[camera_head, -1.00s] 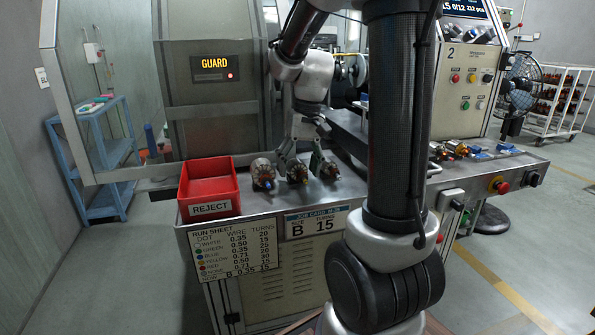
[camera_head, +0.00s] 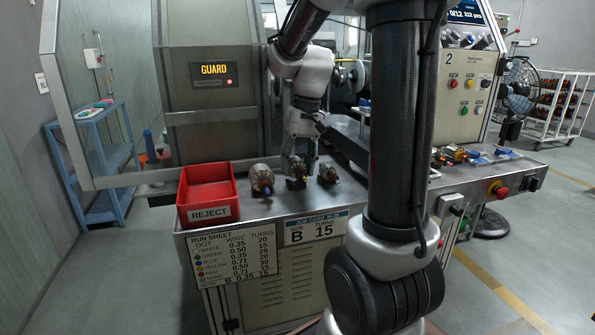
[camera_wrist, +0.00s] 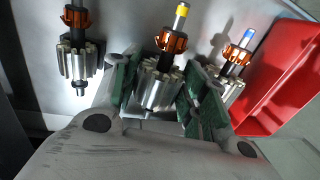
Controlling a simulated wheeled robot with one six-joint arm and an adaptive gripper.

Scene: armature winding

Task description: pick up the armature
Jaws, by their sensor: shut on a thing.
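Three armatures with steel cores and copper commutators are on the bench in a row. The middle armature (camera_wrist: 172,42) has a yellow shaft tip, and it also shows in the head view (camera_head: 297,182). My gripper (camera_wrist: 158,88) is shut on its steel core, with a green-padded finger on each side. In the head view my gripper (camera_head: 299,165) points down at it. I cannot tell whether it is clear of the bench. The blue-tipped armature (camera_wrist: 235,58) is beside the red bin, close to one finger. The third armature (camera_wrist: 76,55) is on the other side, its tip cut off.
The red REJECT bin (camera_head: 209,213) stands at the bench's left end, close to the blue-tipped armature. A GUARD panel (camera_head: 214,75) rises behind. More small parts (camera_head: 455,155) lie on the bench to the right. The run sheet (camera_head: 234,255) hangs on the front.

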